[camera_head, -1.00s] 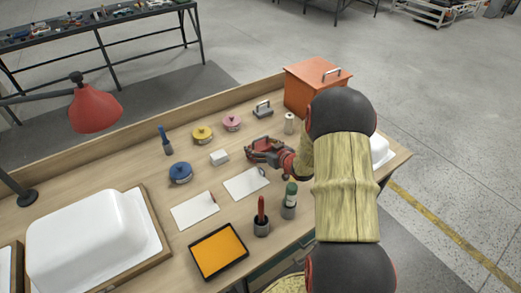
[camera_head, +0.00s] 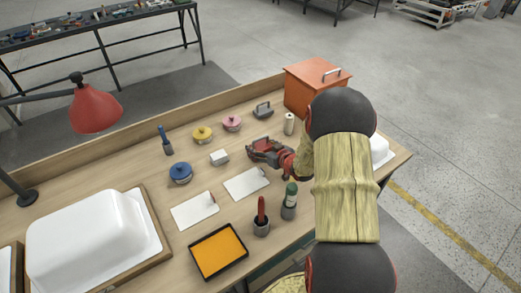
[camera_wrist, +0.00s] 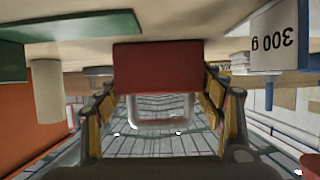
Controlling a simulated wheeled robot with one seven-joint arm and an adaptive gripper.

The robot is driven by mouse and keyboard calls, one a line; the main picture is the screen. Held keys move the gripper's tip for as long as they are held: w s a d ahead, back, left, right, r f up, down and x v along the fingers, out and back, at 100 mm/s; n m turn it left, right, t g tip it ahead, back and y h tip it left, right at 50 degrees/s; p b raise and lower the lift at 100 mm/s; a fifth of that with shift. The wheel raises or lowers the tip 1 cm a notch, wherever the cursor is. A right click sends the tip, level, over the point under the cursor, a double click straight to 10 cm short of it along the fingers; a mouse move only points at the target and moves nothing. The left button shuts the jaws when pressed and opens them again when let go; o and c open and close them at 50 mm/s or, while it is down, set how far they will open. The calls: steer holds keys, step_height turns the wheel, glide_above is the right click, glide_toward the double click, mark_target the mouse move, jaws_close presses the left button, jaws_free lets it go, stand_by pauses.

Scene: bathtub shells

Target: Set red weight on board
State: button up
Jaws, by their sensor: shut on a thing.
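The red weight (camera_wrist: 158,68) is a red block with a pale loop handle. In the wrist view, which is upside down, it sits between the two fingers of my gripper (camera_wrist: 160,115), which is shut on it. In the head view my gripper (camera_head: 266,149) is low over the right part of the table, and the weight is hard to tell from its red parts. Two flat white boards or cards (camera_head: 194,211) (camera_head: 244,186) lie in front and to the left of it; I cannot tell which is the task's board.
A white block (camera_head: 219,158) marked 300 g stands left of my gripper.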

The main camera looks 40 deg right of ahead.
mark_target(262, 138)
steer(key=shift+c, duration=1.2)
steer(key=shift+w+d+r, duration=0.1)
steer(key=shift+w+r, duration=0.1)
steer(key=shift+r, duration=0.1)
steer(key=shift+c, duration=0.7)
steer(key=shift+r+p, duration=0.3)
steer(key=shift+r, duration=0.15)
steer(key=r+p, duration=0.2)
steer(key=r, duration=0.1)
steer(key=shift+s+r, duration=0.1)
steer(key=shift+s, duration=0.1)
steer(key=r+p+v, duration=0.1)
steer(key=p+v, duration=0.1)
steer(key=v, duration=0.6)
steer(key=w+d+r+p+v, duration=0.1)
steer(key=p+v, duration=0.2)
steer(key=v, duration=0.5)
steer(key=shift+r+p, duration=0.3)
